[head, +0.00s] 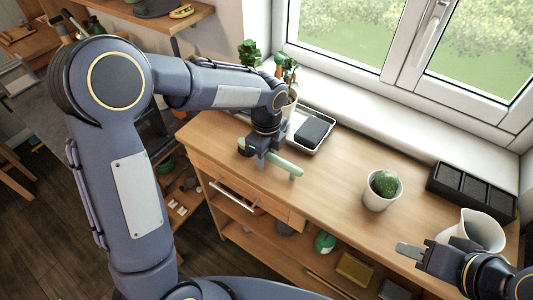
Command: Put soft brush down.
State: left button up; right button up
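The soft brush (285,166) shows as a pale green bar, level or nearly so, at the left part of the wooden bench. My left gripper (261,163) points down over it and is shut on it near its middle, hiding that part. The brush is at or just above the bench top; I cannot tell whether it touches. The bristles are not clear. My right gripper (402,248) is at the lower right, beside the white pitcher, with no object visible in it. Its fingers show side-on, so their opening is unclear.
A tray (326,144) with a dark block (314,131) lies behind the brush, beside potted plants. A potted cactus (382,188), a black compartment box (471,191) and a white pitcher (476,232) stand to the right. The bench top (335,185) between brush and cactus is clear. A drawer (240,190) is below.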

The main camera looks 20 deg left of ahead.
pick_arm(q)
jog(key=shift+r, duration=0.2)
notch_tip(320, 180, up, 12)
dwell(0.4)
jog(key=s+a+r+n+t+h, duration=0.25)
jog(key=s+a+n, duration=0.55)
jog(key=s+n, duration=0.4)
jog(key=s+f+n+t, duration=0.1)
jog(key=s+f+n, duration=0.1)
jog(key=s+n, duration=0.3)
jog(key=s+f+n+t+h, duration=0.1)
jog(key=s+f+n+t, duration=0.1)
jog(key=s+n, duration=0.3)
jog(key=shift+f+n, duration=0.75)
jog(key=shift+n, duration=0.15)
jog(key=shift+o, duration=0.2)
